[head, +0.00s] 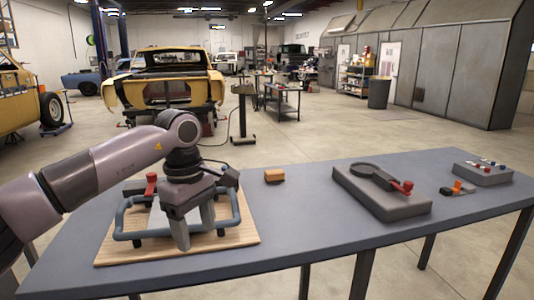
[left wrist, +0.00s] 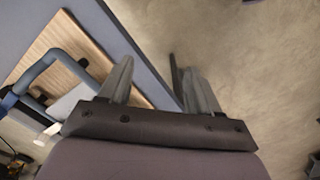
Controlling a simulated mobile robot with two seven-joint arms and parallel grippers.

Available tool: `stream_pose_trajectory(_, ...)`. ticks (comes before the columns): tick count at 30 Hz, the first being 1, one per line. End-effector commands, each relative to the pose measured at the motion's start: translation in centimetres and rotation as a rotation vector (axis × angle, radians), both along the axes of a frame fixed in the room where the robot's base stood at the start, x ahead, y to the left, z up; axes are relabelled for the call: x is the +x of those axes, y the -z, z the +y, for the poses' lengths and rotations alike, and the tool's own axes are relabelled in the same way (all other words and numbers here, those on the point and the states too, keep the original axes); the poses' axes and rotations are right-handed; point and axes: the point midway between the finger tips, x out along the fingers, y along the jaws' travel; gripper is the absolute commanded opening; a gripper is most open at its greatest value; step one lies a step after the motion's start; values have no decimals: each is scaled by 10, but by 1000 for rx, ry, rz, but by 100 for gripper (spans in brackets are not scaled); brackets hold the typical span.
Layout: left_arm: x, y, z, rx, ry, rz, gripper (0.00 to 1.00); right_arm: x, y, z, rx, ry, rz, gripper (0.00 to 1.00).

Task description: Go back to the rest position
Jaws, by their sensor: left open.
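My left gripper (head: 194,232) comes in from the left and points down, with its two fingers apart and nothing seen between them. In the head view it overlaps a wooden board (head: 112,250) that carries a blue-grey tubular frame (head: 127,215) and a red-topped part (head: 151,182). It hides part of both. In the left wrist view the spread fingers (left wrist: 158,85) show against the table edge and the floor. The board (left wrist: 75,50) and frame (left wrist: 35,75) lie to their left. I cannot tell the gripper's exact height above the table. My right gripper is not in view.
The grey table (head: 290,225) holds a small orange-brown block (head: 274,175), a grey block with a dark ring and red-tipped handle (head: 372,205), a small orange-and-black item (head: 459,188) and a box with coloured knobs (head: 483,174). The table's middle front is clear.

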Motion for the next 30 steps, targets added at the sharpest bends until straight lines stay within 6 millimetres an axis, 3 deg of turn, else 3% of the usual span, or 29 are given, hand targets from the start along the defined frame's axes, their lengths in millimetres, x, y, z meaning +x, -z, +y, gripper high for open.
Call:
stream_pose_trajectory(1,-11,22,-21,-76,7,46,63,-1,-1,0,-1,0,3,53)
stream_pose_trajectory(7,-47,64,-94,-399,-54,197,63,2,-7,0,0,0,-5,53)
stream_pose_trajectory(11,-79,76,-143,-645,-152,350,63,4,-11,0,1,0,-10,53)
stream_pose_trajectory(16,-112,70,-190,-961,-359,603,63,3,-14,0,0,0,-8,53)
stream_pose_trajectory(19,-122,60,-205,-1127,-512,769,63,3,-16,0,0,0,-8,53)
stream_pose_trajectory(23,-125,47,-210,-1316,-741,1001,63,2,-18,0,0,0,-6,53)
stream_pose_trajectory(30,-107,47,-179,-1579,-1239,1455,63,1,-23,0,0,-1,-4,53)
